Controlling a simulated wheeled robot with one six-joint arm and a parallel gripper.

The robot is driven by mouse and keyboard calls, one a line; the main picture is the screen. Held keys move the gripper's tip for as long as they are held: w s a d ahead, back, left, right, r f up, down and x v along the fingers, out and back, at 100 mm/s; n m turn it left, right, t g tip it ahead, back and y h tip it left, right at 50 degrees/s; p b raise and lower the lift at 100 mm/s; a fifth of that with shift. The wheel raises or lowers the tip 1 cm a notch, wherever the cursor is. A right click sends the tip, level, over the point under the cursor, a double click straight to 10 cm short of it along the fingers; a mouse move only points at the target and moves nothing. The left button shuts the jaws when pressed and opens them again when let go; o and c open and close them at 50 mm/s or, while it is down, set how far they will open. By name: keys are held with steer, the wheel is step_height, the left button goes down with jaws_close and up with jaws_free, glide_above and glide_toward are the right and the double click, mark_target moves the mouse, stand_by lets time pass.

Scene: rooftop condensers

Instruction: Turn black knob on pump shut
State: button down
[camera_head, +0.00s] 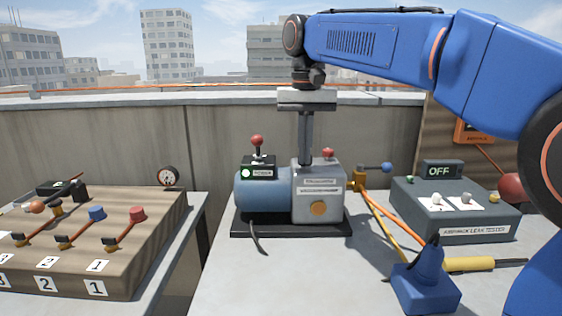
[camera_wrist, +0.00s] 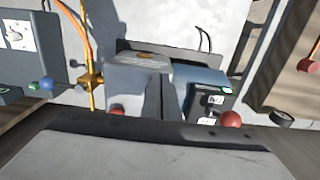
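The pump is a blue motor cylinder (camera_head: 262,190) joined to a grey box (camera_head: 319,195) on a black base, in the middle of the head view. An orange plug (camera_head: 318,208) is on the box's front. A red knob (camera_head: 328,153) sits on its top, and a red-balled switch (camera_head: 257,141) stands on the motor. I cannot make out a black knob; my fingers may hide it. My gripper (camera_head: 305,158) points down over the back left of the box, its dark fingers together. The wrist view shows the fingers (camera_wrist: 162,80) against the grey box; contact cannot be told.
A brass valve with a blue-tipped handle (camera_head: 387,167) and hoses is right of the pump. A tester reading OFF (camera_head: 455,209) stands further right. A lever panel (camera_head: 95,240) is on the left table. The front middle is clear.

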step_height(320, 180, up, 6)
steer(key=shift+s, duration=0.35)
stand_by(0.6)
